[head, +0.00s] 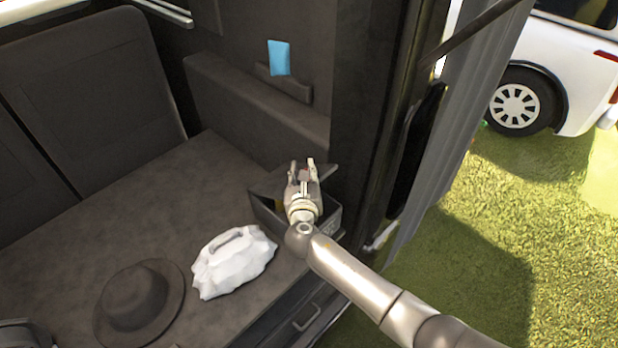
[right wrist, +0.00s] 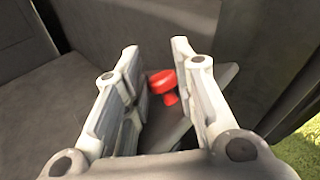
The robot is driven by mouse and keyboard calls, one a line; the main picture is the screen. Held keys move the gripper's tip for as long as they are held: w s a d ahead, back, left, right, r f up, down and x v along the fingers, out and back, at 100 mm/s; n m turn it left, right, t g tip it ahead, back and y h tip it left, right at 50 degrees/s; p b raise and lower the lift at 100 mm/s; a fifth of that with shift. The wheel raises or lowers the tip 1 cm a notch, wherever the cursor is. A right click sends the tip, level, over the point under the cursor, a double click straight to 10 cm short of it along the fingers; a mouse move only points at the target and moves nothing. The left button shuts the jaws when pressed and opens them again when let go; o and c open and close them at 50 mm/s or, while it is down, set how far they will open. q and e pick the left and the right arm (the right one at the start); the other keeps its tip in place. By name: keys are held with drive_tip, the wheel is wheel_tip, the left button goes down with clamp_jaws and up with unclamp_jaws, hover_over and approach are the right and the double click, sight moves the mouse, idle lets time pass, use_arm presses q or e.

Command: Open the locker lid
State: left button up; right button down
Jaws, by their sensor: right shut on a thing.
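The locker (head: 268,214) is a small dark box on the seat bench, beside the wall. Its dark flat lid (head: 270,183) is tilted, with a gap at the left where something yellow shows inside. In the right wrist view the lid (right wrist: 167,137) carries a red knob (right wrist: 162,82). My arm and gripper hide part of the locker and lid. My left gripper is not in view.
A white bag (head: 232,268) and a dark brimmed hat (head: 138,300) lie on the bench left of the locker. A blue packet (head: 279,58) is on the wall above. The door frame and grey curtain (head: 440,150) stand close right.

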drive_tip(key=shift+w+a+r, duration=0.3)
drive_tip(key=shift+a+r, duration=0.1)
drive_tip(key=shift+r, duration=0.2)
drive_tip(key=c, duration=1.5)
unclamp_jaws()
drive_tip(key=shift+o, duration=1.3)
drive_tip(key=shift+a+f, duration=0.15)
drive_tip(key=shift+w+f, duration=0.15)
drive_tip(key=shift+s, duration=0.2)
drive_tip(key=s+r, duration=0.2)
drive_tip(key=s, duration=0.9)
drive_tip(key=shift+s, duration=0.35)
